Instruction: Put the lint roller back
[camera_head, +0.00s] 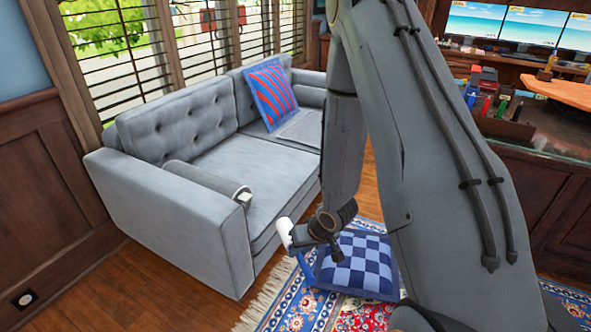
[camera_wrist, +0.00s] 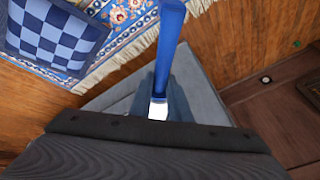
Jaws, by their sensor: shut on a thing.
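The lint roller (camera_head: 285,234) has a white roller end and a blue handle. In the head view it hangs in front of the sofa, above the floor and rug. In the wrist view its blue handle (camera_wrist: 170,45) points up and away, with the white part close to the dark gripper housing. My gripper (camera_head: 300,242) is shut on the lint roller, near the join of the white and blue parts. The fingertips are small and partly hidden, so the exact contact does not show. My arm covers much of the middle of the head view.
A grey sofa (camera_head: 272,175) stands at the left, with a bolster (camera_head: 203,183) and a red-and-blue pillow (camera_head: 270,93). A blue checkered cushion (camera_head: 356,262) lies on the patterned rug (camera_head: 268,296). A desk (camera_head: 555,182) with monitors and pens stands at the right. Wood floor is bare at lower left.

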